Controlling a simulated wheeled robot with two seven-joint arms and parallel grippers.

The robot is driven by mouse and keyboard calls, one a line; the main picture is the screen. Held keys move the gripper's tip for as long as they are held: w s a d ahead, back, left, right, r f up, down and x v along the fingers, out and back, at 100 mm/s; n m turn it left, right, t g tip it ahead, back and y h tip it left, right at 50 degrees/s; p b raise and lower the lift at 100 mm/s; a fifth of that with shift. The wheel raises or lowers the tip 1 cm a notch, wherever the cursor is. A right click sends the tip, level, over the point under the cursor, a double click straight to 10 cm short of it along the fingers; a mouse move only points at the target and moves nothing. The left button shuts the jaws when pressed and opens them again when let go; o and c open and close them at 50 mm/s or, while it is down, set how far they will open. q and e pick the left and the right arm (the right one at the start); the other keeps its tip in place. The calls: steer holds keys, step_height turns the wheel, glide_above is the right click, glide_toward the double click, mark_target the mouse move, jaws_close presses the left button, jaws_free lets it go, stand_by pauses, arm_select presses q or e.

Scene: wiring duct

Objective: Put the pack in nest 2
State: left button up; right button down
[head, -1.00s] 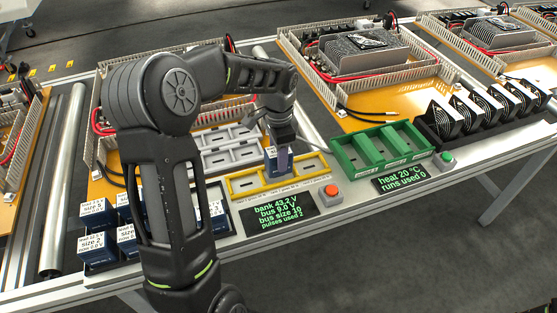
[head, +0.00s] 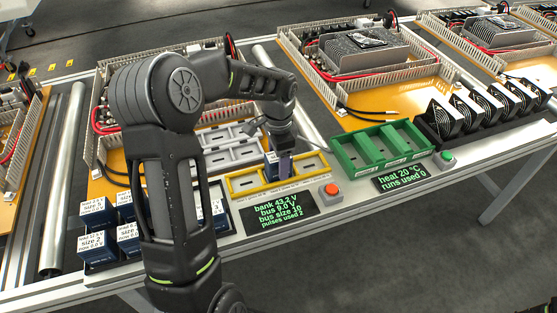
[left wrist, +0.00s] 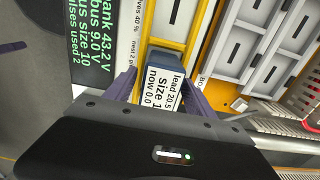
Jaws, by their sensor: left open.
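The pack (left wrist: 165,75) is a dark blue block with a white label, upright in the middle of the yellow tray (head: 243,186). In the head view the pack (head: 270,168) is partly hidden by a finger. My left gripper (left wrist: 158,92) is open, with its purple fingers on either side of the pack and a visible gap on the left. In the left wrist view, "nest 2" is printed on the strip beside the pack. The tray's left and right nests look empty. My right gripper is not in view.
A display (head: 279,210) and a red button (head: 331,191) lie in front of the tray. A green tray (head: 345,158) stands to its right, grey nests (head: 232,153) behind it. Several blue packs (head: 97,243) stand at the left, partly behind my arm.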

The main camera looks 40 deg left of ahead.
arm_select(q)
step_height(320, 180, up, 12)
steer(key=shift+r, duration=0.15)
stand_by(0.5)
stand_by(0.5)
